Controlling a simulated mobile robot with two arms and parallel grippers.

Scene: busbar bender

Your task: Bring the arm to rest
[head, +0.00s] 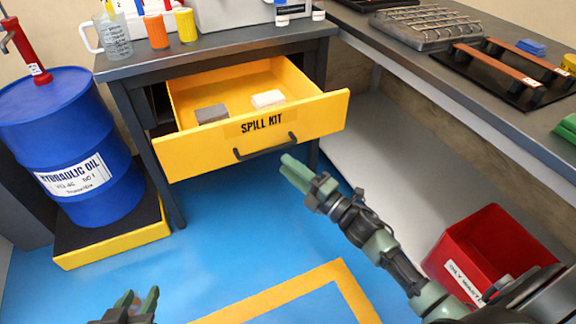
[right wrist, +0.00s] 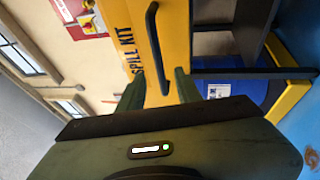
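My right gripper (head: 289,168) is open and empty, in front of the yellow spill kit drawer (head: 195,153). Its fingertips show just below the right end of the dark drawer handle (head: 265,148) in the head view. In the right wrist view the two fingers (right wrist: 158,92) stand apart, with the handle (right wrist: 153,45) beyond them; they do not appear to grip it. The drawer is pulled open. My left gripper (head: 138,302) is low at the bottom left edge, its two fingers apart and nothing visible between them.
The drawer holds a grey block (head: 211,114) and a white block (head: 268,98). A blue oil drum (head: 65,135) stands at left on a yellow-edged pallet (head: 110,246). A red waste bin (head: 490,240) is at right, near my right arm. Blue floor is clear below the drawer.

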